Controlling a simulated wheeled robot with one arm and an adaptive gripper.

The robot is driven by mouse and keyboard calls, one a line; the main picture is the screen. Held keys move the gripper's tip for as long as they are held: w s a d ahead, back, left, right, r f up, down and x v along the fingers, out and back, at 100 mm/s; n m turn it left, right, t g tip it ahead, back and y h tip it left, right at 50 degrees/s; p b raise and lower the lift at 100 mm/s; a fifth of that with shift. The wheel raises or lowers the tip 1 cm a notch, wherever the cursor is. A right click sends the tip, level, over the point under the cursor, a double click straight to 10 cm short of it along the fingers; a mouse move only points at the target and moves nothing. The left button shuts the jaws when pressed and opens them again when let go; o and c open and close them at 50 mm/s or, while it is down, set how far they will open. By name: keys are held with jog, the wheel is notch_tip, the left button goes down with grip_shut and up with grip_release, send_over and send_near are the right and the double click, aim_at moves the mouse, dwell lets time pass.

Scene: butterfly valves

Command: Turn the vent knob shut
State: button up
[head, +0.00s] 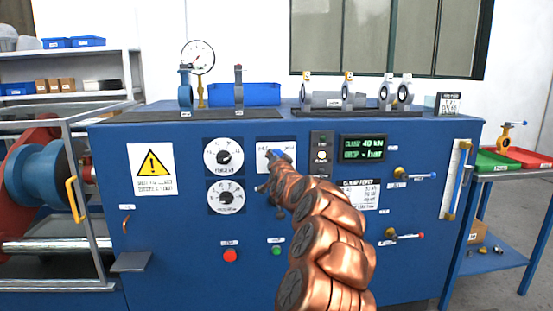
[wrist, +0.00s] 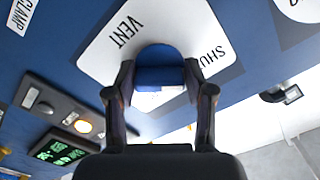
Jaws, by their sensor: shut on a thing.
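The vent knob (wrist: 160,55) is blue and sits on a white plate (wrist: 192,22) lettered "VENT" on one side, with lettering starting "SHU" on the other. My gripper (wrist: 159,77) has one finger on each side of the knob and is shut on it. In the head view my copper-coloured arm reaches up to the blue panel, and my gripper (head: 273,168) is at the white plate (head: 265,149), partly hiding it. A bit of blue shows there. The knob's pointer, if any, is hidden, so I cannot tell its setting.
Two dials (head: 223,155) are left of the plate. A switch box (head: 321,152) and a green-lettered display (head: 363,148) are right of it. Valve handles (head: 405,174) stick out further right. A red button (head: 230,255) and a green button (head: 276,251) sit below.

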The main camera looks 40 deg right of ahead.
jog(key=shift+r+n, duration=0.4)
jog(key=shift+n, duration=0.4)
jog(key=o, duration=1.1)
jog(key=shift+w+f, duration=0.1)
jog(key=shift+f, duration=0.05)
jog(key=shift+c, duration=0.2)
jog(key=shift+o, duration=0.2)
jog(key=shift+f, duration=0.15)
jog(key=shift+f, duration=0.1)
jog(key=v, duration=1.2)
